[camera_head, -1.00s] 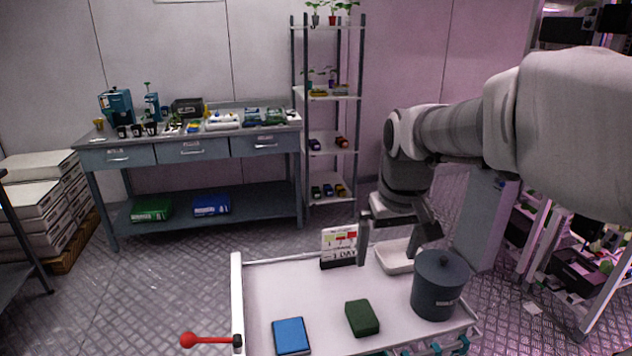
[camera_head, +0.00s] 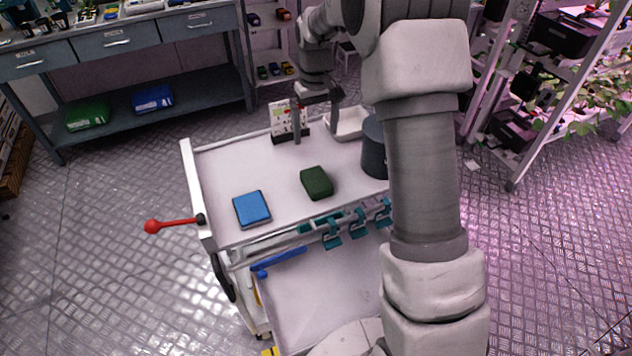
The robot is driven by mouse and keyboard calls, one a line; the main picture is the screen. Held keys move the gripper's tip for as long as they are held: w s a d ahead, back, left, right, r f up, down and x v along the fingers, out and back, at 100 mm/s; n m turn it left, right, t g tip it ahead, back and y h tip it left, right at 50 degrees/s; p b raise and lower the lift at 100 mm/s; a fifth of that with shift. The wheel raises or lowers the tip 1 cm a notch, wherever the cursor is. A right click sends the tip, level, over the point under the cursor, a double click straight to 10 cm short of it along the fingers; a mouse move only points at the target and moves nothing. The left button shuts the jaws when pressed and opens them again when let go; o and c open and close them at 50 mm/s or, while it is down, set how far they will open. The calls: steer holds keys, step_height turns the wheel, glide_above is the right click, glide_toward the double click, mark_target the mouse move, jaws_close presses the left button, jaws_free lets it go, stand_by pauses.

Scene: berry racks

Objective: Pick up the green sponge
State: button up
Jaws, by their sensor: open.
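The green sponge (camera_head: 317,183) is a dark green block lying flat on the white top of the cart (camera_head: 215,163). My gripper (camera_head: 316,122) is above the back part of the cart top, behind the sponge and apart from it. Its two fingers point down with a gap between them, and nothing shows in the gap. The fingertips are small in this view. One finger overlaps the sign in the picture.
A blue block (camera_head: 252,208) lies left of the sponge. A small sign (camera_head: 287,120), a white tray (camera_head: 351,122) and a dark canister (camera_head: 373,158), partly hidden by my arm, stand behind and right. A red-knobbed lever (camera_head: 170,225) sticks out left. Teal clips (camera_head: 332,231) line the front edge.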

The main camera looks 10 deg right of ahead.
mark_target(316, 179)
step_height(316, 179, down, 16)
steer(key=shift+s+r, duration=0.15)
steer(key=shift+r, duration=0.05)
steer(key=c, duration=1.3)
steer(key=shift+r, duration=0.5)
steer(key=r, duration=0.3)
steer(key=shift+s+d+r, duration=0.15)
steer(key=shift+d+r, duration=0.2)
steer(key=shift+r, duration=0.05)
steer(key=s+d+r, duration=0.2)
steer(key=d, duration=0.1)
steer(key=s+d+r, duration=0.2)
steer(key=d, duration=0.1)
steer(key=s+d+r, duration=0.1)
steer(key=d+r, duration=0.1)
steer(key=d, duration=0.1)
steer(key=shift+s+d+r, duration=0.15)
steer(key=shift+s+d, duration=0.05)
steer(key=shift+s, duration=0.2)
